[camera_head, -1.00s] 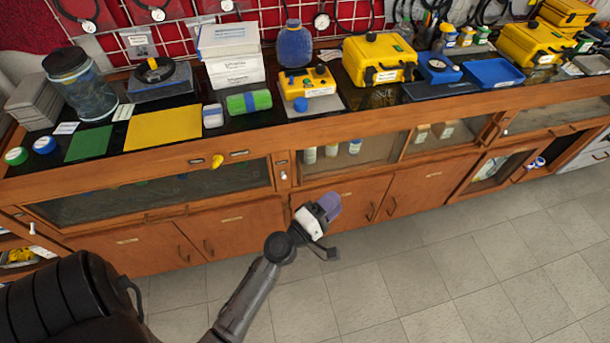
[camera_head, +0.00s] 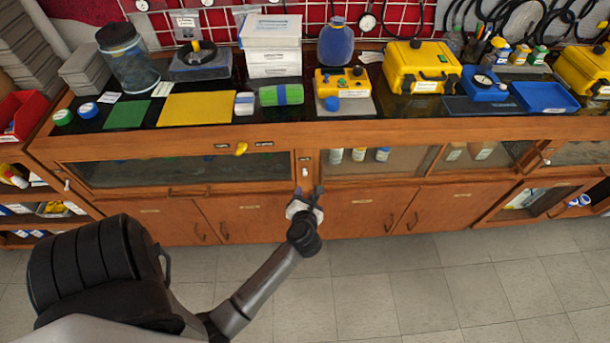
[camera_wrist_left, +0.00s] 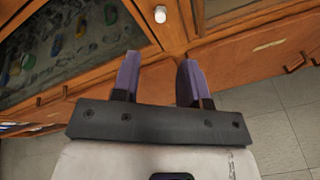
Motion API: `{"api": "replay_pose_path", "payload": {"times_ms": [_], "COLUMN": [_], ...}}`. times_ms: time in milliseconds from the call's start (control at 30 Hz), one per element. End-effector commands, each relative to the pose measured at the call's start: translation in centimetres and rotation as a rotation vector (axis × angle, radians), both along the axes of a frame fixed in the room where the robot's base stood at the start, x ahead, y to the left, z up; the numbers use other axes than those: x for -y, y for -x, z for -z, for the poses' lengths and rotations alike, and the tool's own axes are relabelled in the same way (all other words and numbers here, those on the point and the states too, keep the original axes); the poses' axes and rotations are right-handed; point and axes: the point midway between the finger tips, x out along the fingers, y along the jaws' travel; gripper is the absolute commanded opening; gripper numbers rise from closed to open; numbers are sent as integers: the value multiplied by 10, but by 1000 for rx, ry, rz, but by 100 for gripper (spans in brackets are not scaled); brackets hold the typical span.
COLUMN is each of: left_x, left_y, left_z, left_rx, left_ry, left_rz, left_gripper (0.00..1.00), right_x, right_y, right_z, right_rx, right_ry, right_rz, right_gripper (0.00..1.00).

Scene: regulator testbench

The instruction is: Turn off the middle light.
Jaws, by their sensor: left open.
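A small white switch knob (camera_head: 305,172) sits on the wooden post between two glass-fronted compartments, in the middle of the bench front. It also shows at the top of the left wrist view (camera_wrist_left: 160,14). My left gripper (camera_head: 308,192) is just below this knob in the head view. Its two purple fingers are apart, with nothing between them, and the knob lies beyond their tips without contact. Other small white knobs are on the left post (camera_head: 67,185) and the right post (camera_head: 547,161). No lamp is clearly visible. My right gripper is out of view.
The wooden bench (camera_head: 270,140) carries a yellow mat (camera_head: 196,108), a green roll (camera_head: 282,95) and yellow cases (camera_head: 420,66). A yellow handle (camera_head: 241,149) sticks out left of the middle post. The tiled floor (camera_head: 400,290) in front is clear.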

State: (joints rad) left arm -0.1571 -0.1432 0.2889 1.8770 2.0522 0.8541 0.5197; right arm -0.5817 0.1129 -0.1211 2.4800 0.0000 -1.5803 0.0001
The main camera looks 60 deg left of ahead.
Motion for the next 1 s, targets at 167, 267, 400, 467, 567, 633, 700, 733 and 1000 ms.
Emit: {"api": "replay_pose_path", "payload": {"times_ms": [167, 267, 400, 467, 567, 633, 700, 733, 1000], "left_x": [-30, -45, -63, -70, -79, -84, -88, -89, -93], "left_y": [-17, -26, -37, -40, -46, -49, -50, -51, -53], "left_z": [11, 18, 25, 28, 32, 34, 35, 36, 37], "left_rx": [1, 0, 1, 1, 1, 2, 0, 0, 1], "left_ry": [-4, -3, -4, -4, -2, -2, -2, -2, -2], "left_rz": [0, 1, 3, 2, 2, 2, 1, 1, 3], "left_gripper": [40, 40, 40, 40, 40, 40, 40, 40, 40], "right_x": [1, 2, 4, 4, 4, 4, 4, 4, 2], "right_y": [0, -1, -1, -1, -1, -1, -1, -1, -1], "right_z": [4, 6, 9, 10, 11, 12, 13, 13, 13], "right_rx": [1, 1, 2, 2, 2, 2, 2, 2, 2], "right_ry": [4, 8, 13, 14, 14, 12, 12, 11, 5], "right_rz": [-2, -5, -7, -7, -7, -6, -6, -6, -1], "right_gripper": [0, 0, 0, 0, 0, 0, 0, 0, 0]}}
